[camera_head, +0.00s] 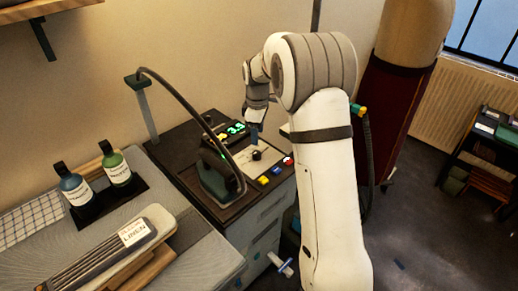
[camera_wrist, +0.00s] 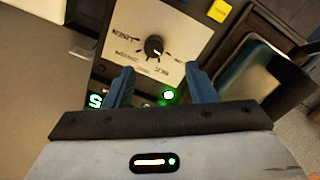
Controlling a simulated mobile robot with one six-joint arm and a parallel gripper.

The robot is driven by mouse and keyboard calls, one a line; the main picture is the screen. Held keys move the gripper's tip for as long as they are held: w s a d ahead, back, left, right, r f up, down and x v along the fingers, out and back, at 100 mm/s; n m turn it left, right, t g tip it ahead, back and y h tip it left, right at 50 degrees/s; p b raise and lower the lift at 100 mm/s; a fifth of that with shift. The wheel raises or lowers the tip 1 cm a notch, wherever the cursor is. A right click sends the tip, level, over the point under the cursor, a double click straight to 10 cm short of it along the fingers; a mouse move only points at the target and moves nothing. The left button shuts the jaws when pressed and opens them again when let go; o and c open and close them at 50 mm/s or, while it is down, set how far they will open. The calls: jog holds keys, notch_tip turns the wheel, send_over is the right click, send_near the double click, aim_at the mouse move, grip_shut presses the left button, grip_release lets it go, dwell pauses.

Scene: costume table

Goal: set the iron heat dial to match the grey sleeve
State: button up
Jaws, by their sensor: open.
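The heat dial (camera_wrist: 154,46) is a black round knob on a pale panel (camera_wrist: 180,20) with labels around it, upside down in the wrist view. The labels are too blurred to read fully. My gripper (camera_wrist: 158,80) is open, its two blue fingers apart and empty, short of the dial in the picture. In the head view my gripper (camera_head: 254,135) hangs just above the dial (camera_head: 257,155). The grey sleeve (camera_head: 100,265) lies folded on a wooden board at the lower left, with a white tag (camera_head: 134,232) that appears to read LINEN. The iron (camera_head: 215,175) stands left of the panel.
A green digital display (camera_head: 236,127) is behind the panel. Yellow (camera_head: 264,181), blue and red buttons line its front edge. A hose arches over the iron from a post (camera_head: 145,105). Blue (camera_head: 76,189) and green (camera_head: 115,168) bottles stand at left.

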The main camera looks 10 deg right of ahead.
aim_at(257, 152)
jog(key=shift+w+f+n, duration=0.3)
jog(key=shift+w+f, duration=0.5)
jog(key=shift+f, duration=0.25)
notch_tip(257, 152, down, 8)
jog(key=shift+r+p, duration=0.15)
jog(key=shift+p, duration=0.3)
